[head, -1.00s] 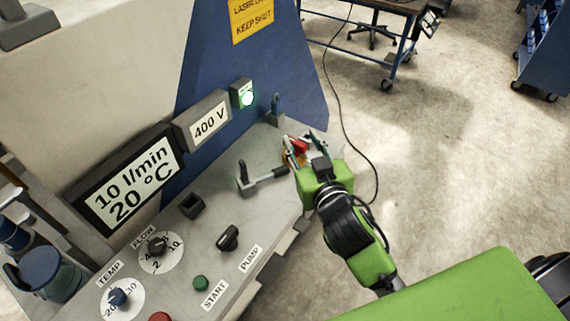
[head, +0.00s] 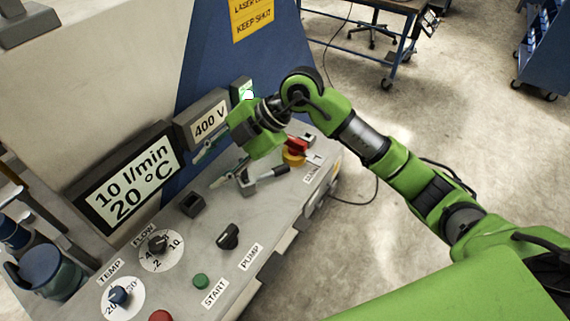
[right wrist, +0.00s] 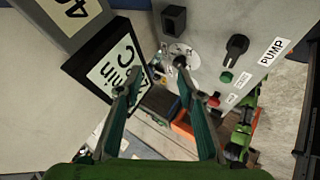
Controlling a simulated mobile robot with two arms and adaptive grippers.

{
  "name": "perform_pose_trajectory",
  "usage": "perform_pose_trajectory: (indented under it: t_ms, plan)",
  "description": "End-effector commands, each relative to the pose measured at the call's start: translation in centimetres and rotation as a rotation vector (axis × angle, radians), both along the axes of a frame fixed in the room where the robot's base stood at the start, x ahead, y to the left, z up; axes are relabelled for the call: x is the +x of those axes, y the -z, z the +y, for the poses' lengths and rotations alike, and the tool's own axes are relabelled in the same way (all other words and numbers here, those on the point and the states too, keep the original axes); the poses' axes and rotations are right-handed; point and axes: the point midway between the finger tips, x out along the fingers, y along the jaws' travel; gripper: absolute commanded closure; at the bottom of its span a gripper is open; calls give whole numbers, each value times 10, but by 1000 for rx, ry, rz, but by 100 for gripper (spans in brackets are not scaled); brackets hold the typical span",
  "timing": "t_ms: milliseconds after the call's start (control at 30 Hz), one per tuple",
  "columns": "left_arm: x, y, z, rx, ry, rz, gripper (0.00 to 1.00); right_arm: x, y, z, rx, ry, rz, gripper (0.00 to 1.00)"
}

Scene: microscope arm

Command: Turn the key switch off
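My right gripper (head: 206,171) is open and empty above the grey console, in front of the 400 V display. Its two teal fingers stand apart in the right wrist view (right wrist: 157,75), with nothing between them. No key can be made out clearly; the arm hides the back of the console. A black knob (head: 228,237) by the PUMP label also shows in the right wrist view (right wrist: 236,46). A red and yellow rotary switch (head: 294,151) sits at the console's far right, apart from the fingers. My left gripper is not in view.
A grey bracket with a black-handled lever (head: 266,175) stands close to the gripper. A black block (head: 192,204), the FLOW knob (head: 157,244), TEMP knob (head: 119,295) and green START button (head: 200,281) are nearer. The large display (head: 126,182) borders the console.

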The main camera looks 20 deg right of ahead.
Motion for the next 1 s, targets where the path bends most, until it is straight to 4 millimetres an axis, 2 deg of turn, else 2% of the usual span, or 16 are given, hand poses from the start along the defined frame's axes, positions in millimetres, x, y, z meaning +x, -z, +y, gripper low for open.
perform_pose_trajectory:
  t_ms: [33, 100, 200, 333, 433, 567, 1000]
  plan:
    - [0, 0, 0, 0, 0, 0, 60, 14, 8, -30, -128, 60, 22, 65]
    - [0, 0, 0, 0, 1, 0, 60, 27, 18, -72, -291, 159, 64, 65]
    - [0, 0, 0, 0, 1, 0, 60, 39, 19, -125, -470, 301, 107, 65]
    - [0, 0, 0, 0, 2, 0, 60, 45, 13, -170, -605, 433, 143, 65]
    - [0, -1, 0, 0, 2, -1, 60, 46, 12, -185, -651, 482, 156, 65]
    - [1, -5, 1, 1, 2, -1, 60, 48, 21, -188, -662, 495, 163, 65]
    - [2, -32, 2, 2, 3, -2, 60, 64, 107, -184, -658, 490, 165, 65]
